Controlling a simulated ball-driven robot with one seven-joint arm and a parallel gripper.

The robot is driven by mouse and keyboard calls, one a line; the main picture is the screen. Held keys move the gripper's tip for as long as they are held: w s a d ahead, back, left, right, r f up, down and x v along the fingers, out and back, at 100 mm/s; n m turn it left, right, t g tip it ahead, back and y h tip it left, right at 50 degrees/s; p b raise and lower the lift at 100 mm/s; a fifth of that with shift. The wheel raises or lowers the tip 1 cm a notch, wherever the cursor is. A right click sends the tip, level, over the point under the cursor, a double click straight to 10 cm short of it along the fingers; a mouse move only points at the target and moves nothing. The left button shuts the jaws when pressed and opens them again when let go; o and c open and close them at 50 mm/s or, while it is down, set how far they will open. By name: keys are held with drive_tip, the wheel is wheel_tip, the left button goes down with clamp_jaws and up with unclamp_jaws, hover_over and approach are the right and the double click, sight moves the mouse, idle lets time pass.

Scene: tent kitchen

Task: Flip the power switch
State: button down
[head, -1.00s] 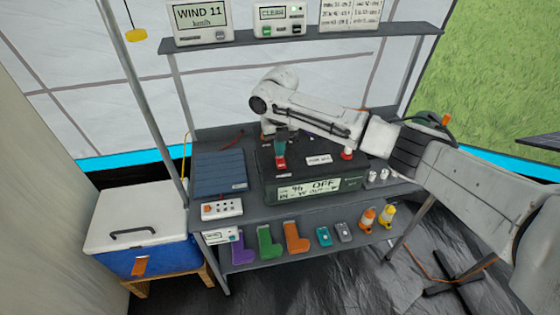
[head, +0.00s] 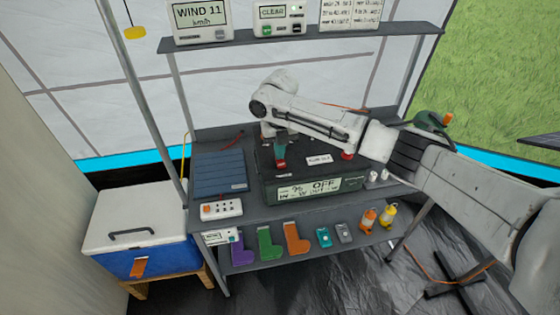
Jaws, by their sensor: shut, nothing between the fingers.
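A dark power unit (head: 350,184) stands on the grey shelf desk, its front display reading "OFF". A red part (head: 281,163) shows at the left of its top, right at my fingertips; this may be the switch, but I cannot tell if they touch. A red knob (head: 347,155) sits at the right of its top, partly behind my arm. A white label (head: 319,160) lies between them. My gripper (head: 281,157) is shut and empty, pointing down over the left part of the unit's top.
A blue ribbed panel (head: 220,171) and a white socket strip (head: 221,208) lie left of the unit. Small white cylinders (head: 378,175) stand to its right. The upper shelf (head: 300,38) holds displays behind my arm. A cooler (head: 140,226) stands at the left.

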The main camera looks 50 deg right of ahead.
drive_tip(key=shift+r, duration=0.1)
wheel_tip(320, 180, up, 7)
drive_tip(key=p, duration=0.5)
drive_tip(key=shift+p, duration=0.3)
idle(0.4)
